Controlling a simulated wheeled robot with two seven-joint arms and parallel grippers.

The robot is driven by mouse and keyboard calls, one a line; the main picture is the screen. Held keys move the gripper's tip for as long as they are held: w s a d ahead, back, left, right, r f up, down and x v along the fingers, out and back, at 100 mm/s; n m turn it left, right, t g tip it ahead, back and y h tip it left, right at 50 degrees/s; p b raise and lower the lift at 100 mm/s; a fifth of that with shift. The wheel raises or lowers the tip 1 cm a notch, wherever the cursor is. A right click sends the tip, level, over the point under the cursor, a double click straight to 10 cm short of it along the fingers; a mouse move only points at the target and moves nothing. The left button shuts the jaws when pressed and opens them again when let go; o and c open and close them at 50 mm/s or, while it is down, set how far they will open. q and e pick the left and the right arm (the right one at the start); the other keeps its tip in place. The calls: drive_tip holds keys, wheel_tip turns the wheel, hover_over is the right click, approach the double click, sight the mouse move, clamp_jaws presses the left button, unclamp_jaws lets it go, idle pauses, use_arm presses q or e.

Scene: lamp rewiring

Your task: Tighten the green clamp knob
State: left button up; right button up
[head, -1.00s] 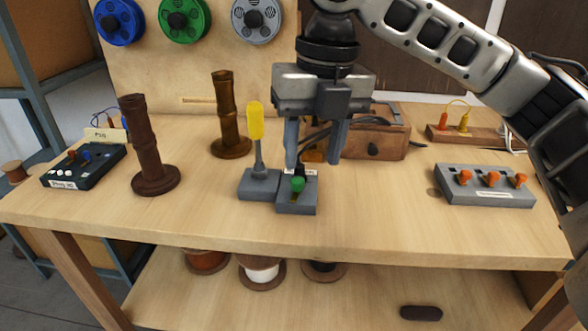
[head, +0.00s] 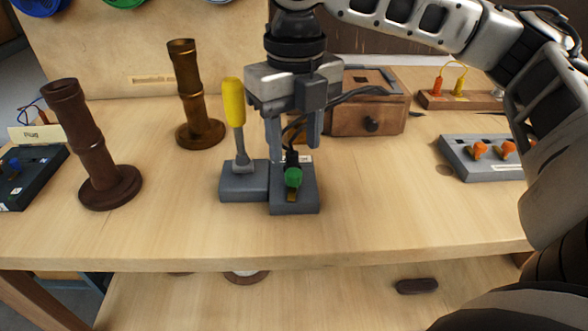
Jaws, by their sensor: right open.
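The green clamp knob (head: 293,177) sits on a grey clamp block (head: 294,208) near the middle of the table. Dark wires and a black plug-like part rise just behind the knob. My right gripper (head: 293,150) points down over the block, its two fingers apart on either side of the dark wires, behind and above the knob. I cannot tell whether the fingers touch anything. A yellow-handled screwdriver (head: 233,103) stands upright in a grey holder (head: 243,190) left of the clamp block. My left gripper is not in view.
Two brown turned lamp columns, one dark (head: 92,145) and one lighter (head: 192,95), stand to the left. A wooden drawer box (head: 350,122) is behind the gripper. A grey block with orange knobs (head: 475,165) sits right, partly behind my arm. The table front is clear.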

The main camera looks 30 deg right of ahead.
sight(294, 173)
wheel_tip(294, 173, down, 5)
drive_tip(key=shift+f+b, duration=0.2)
drive_tip(key=shift+b, duration=0.25)
clamp_jaws()
